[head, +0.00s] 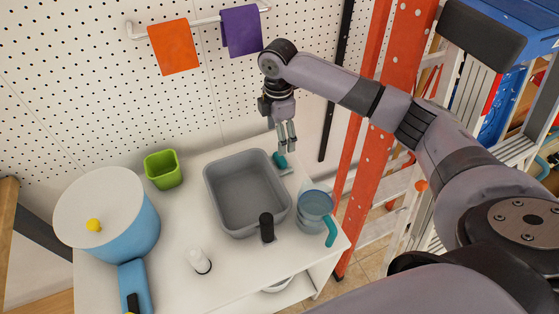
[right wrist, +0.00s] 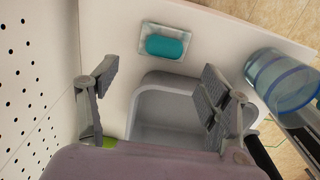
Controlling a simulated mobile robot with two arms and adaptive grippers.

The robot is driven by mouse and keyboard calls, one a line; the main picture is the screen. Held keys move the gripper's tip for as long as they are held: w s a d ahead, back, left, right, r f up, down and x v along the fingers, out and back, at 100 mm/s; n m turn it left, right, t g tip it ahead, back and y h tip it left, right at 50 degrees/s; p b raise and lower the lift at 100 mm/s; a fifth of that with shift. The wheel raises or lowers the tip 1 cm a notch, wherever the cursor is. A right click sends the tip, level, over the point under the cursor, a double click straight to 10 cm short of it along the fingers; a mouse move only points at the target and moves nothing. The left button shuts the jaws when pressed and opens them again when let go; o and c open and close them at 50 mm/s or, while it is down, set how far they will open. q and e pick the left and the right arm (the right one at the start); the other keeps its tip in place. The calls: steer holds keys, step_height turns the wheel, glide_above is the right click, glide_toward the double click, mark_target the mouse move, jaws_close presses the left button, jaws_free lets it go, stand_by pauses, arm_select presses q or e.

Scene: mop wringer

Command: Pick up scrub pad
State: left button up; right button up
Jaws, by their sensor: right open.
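The scrub pad (head: 281,161) is a small teal block at the right edge of the grey basin, partly hidden by my right gripper (head: 287,146). In the right wrist view the teal pad (right wrist: 165,46) lies in a small clear dish (right wrist: 148,30) on the white counter. My right gripper (right wrist: 157,84) points down, open and empty; the pad shows beyond its fingertips, apart from them. My left gripper is not in view.
A pegboard (head: 90,100) stands behind; an orange ladder (head: 375,140) stands right.

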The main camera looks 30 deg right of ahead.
step_height(320, 180, down, 2)
steer(key=shift+f, duration=0.25)
steer(key=f, duration=0.4)
steer(key=shift+s+f+p, duration=0.15)
steer(key=shift+s+p, duration=0.2)
steer(key=shift+f, duration=0.4)
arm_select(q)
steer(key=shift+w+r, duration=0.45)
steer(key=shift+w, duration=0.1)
arm_select(e)
steer(key=c, duration=1.2)
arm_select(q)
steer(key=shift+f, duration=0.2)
arm_select(e)
step_height(320, 180, up, 10)
steer(key=shift+r, duration=0.1)
